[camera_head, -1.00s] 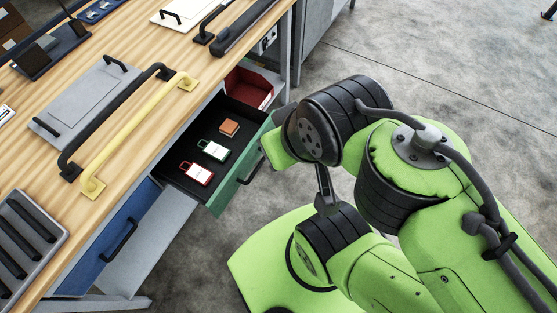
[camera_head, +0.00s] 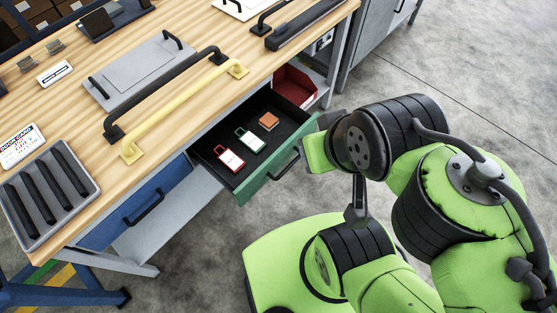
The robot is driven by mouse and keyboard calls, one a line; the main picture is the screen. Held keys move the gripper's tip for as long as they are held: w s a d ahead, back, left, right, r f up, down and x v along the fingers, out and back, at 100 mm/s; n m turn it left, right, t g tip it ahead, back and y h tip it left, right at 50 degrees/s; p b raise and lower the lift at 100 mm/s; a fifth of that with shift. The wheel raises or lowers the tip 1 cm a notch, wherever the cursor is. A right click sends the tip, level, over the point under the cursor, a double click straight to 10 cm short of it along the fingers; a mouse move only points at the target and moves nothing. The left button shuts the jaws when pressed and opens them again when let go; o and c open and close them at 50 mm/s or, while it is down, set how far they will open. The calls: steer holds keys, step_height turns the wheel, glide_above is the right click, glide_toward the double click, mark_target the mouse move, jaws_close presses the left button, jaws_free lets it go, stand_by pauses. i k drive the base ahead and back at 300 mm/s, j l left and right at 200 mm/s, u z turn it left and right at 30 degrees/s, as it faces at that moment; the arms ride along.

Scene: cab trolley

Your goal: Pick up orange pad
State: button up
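The wooden bench top (camera_head: 200,105) overhangs the drawer, with a yellow rail (camera_head: 185,112) and a black rail (camera_head: 165,95) near its edge. A red bin (camera_head: 295,85) sits right of the drawer. A closed blue drawer (camera_head: 135,210) is at left.

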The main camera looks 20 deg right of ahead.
mark_target(269, 121)
steer(key=u, duration=2.65)
steer(key=k+z, duration=0.1)
steer(key=z, duration=2.55)
steer(key=i+l+u, duration=0.1)
steer(key=u, duration=0.3)
steer(key=i+l+u, duration=0.2)
steer(key=u, duration=0.15)
steer(key=i+l+u, duration=0.15)
steer(key=u, duration=0.25)
steer(key=i+l+u, duration=0.1)
steer(key=l+u, duration=0.3)
steer(key=j, duration=0.1)
